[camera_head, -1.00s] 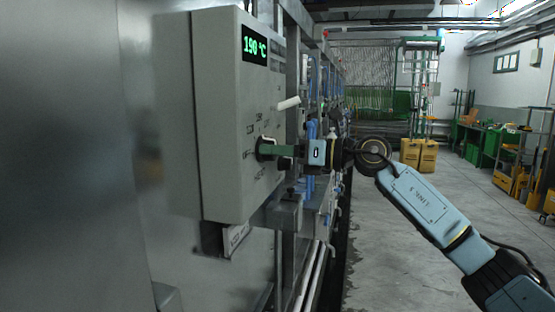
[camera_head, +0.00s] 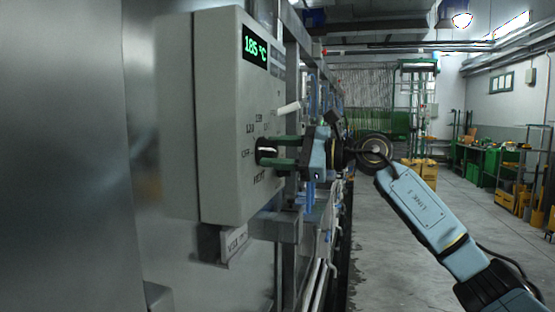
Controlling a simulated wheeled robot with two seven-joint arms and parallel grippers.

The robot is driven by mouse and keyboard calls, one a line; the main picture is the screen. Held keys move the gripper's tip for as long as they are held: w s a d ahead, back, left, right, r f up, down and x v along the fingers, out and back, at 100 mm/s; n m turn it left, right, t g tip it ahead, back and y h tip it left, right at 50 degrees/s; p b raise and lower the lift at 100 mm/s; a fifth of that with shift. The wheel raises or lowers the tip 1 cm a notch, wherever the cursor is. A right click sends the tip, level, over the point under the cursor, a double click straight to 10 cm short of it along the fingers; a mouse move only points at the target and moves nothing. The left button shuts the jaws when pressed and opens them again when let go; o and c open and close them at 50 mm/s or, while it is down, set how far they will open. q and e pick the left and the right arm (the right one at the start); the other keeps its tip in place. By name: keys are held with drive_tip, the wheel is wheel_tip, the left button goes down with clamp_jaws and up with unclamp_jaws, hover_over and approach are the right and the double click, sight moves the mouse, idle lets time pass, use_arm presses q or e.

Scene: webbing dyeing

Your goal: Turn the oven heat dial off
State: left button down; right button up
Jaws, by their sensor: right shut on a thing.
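The grey control box (camera_head: 218,120) is on the left, with a green display (camera_head: 255,48) reading 185 °C. The heat dial (camera_head: 266,150) is low on its front face, with an OFF mark at its left, several number marks above and the word HEAT below. My right gripper (camera_head: 268,152) is at the dial, its two green fingers one above the other and shut on it. The fingers partly cover the dial, and I cannot tell exactly which mark it points to. My left gripper is not in view.
A white lever (camera_head: 289,107) sticks out of the box just above my right gripper. The concrete floor (camera_head: 400,240) at the right is open, with yellow containers (camera_head: 418,172) further back.

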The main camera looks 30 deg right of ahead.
drive_tip(key=n+b, duration=0.1)
drive_tip(key=n, duration=0.1)
drive_tip(key=shift+n, duration=0.3)
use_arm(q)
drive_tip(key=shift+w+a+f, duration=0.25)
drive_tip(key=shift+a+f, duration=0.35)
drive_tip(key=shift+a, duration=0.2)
use_arm(e)
drive_tip(key=shift+n, duration=0.3)
drive_tip(key=o, duration=1)
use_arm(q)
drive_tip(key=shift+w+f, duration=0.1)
use_arm(e)
drive_tip(key=shift+d, duration=0.1)
